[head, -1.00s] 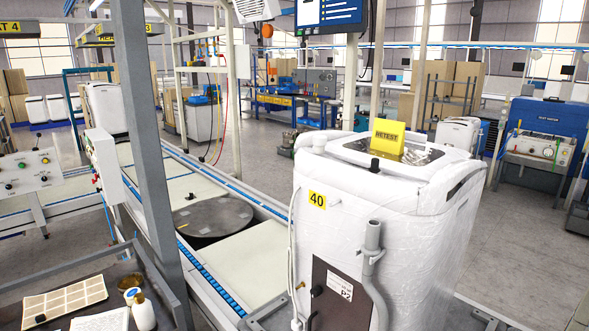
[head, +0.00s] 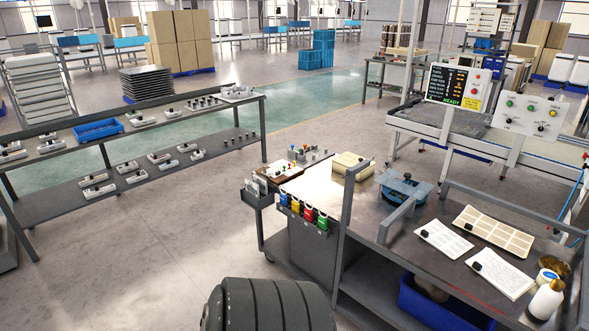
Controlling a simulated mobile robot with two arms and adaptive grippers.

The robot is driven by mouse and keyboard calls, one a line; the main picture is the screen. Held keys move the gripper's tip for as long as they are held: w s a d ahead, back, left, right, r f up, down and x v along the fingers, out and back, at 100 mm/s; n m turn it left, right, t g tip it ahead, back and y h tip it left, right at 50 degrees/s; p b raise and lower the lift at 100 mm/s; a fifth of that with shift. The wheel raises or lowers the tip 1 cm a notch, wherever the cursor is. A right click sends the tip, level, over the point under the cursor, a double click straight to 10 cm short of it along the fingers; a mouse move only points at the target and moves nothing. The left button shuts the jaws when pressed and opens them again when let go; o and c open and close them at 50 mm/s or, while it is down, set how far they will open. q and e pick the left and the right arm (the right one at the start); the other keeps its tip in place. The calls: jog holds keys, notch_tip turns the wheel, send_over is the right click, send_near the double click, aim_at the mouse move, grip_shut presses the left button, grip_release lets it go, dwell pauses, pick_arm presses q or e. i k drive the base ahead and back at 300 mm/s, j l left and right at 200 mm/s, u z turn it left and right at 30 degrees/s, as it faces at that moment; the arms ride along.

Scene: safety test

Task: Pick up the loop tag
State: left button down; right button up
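I cannot pick out a loop tag for certain in the head view. Several small coloured pieces, among them a yellow one (head: 295,206), a red one (head: 308,213) and a green one (head: 322,222), sit in a row of dark holders on the front edge of the workbench (head: 330,192). They are too small to tell whether any is a loop tag. Neither of my grippers shows in this view.
The bench carries a blue fixture (head: 405,187), paper sheets (head: 443,239), a grid card (head: 494,230) and a white bottle (head: 546,299). A blue bin (head: 440,305) sits below. A two-level rack (head: 180,118) stands left. Floor between rack and bench is clear.

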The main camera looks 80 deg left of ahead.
aim_at(296, 205)
jog(key=u, duration=2.55)
jog(key=z, duration=3.3)
jog(key=u, duration=3.05)
jog(key=j+u, duration=0.2)
jog(key=i+l, duration=0.05)
jog(key=l, duration=0.05)
